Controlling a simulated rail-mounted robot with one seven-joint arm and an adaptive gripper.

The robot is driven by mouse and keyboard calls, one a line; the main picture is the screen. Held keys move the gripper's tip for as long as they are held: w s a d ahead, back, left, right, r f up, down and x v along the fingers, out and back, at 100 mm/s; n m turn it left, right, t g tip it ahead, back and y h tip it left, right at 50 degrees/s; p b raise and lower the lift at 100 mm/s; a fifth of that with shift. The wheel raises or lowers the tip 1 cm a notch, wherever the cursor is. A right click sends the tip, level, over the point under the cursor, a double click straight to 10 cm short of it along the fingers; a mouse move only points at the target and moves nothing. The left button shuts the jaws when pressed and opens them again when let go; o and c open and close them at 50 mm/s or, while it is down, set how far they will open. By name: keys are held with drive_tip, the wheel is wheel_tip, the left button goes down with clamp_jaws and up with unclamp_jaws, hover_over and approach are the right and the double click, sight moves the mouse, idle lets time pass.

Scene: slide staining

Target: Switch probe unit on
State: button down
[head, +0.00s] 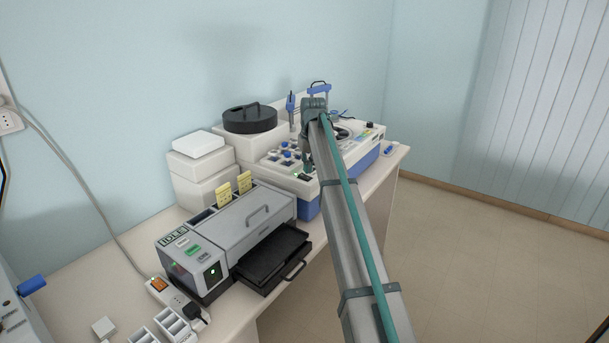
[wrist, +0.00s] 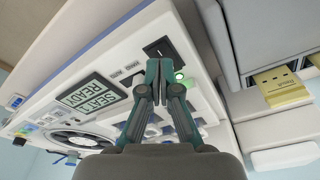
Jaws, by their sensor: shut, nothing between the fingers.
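The white and blue unit (head: 309,207), which looks like the probe unit, stands on the bench behind the grey machine. In the wrist view its white panel (wrist: 112,62) carries a black rocker switch (wrist: 158,48), a green light (wrist: 180,77) that glows, and a display (wrist: 91,92) that reads upside down, with "READY" legible. My gripper (wrist: 164,64) is shut and empty, its fingertips just beside the switch. I cannot tell whether they touch the panel. In the head view my gripper (head: 308,168) is over the unit's near end, close to the switch (head: 305,177).
White boxes (head: 198,165) and a black round lidded pot (head: 250,119) stand behind. A power strip (head: 165,291) lies at the front left.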

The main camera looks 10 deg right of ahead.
sight(308, 178)
drive_tip(key=shift+r+p, duration=1.1)
drive_tip(key=shift+r, duration=1.4)
